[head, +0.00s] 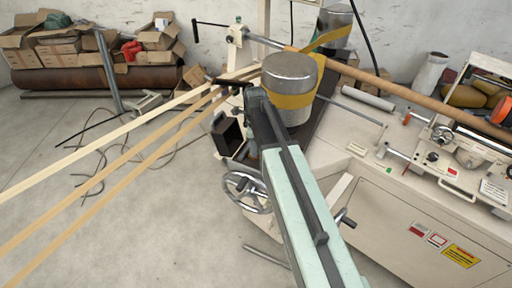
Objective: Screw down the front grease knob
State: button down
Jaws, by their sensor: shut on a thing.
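My arm reaches up from the bottom of the head view, and my gripper (236,85) is at its far end, just left of a metal drum with a yellow belt. The gripper is shut on a small dark part, which I take to be the front grease knob. The knob itself is mostly hidden by the gripper and too small to make out. I cannot tell how far down it is screwed. Dark pieces show around the gripper tip, close to where the pale strips (150,130) reach the machine.
The metal drum (289,70) stands right beside my gripper. A spoked handwheel (247,192) and a black open box (228,135) are below it. The pale machine cabinet (400,225) fills the right. Cardboard boxes (60,45) lie at the back left.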

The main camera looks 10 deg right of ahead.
jog(key=shift+w+m, duration=0.1)
jog(key=shift+m, duration=0.5)
jog(key=c, duration=1.1)
grip_release()
notch_tip(320, 180, up, 8)
jog(key=p, duration=0.8)
jog(key=shift+f, duration=0.15)
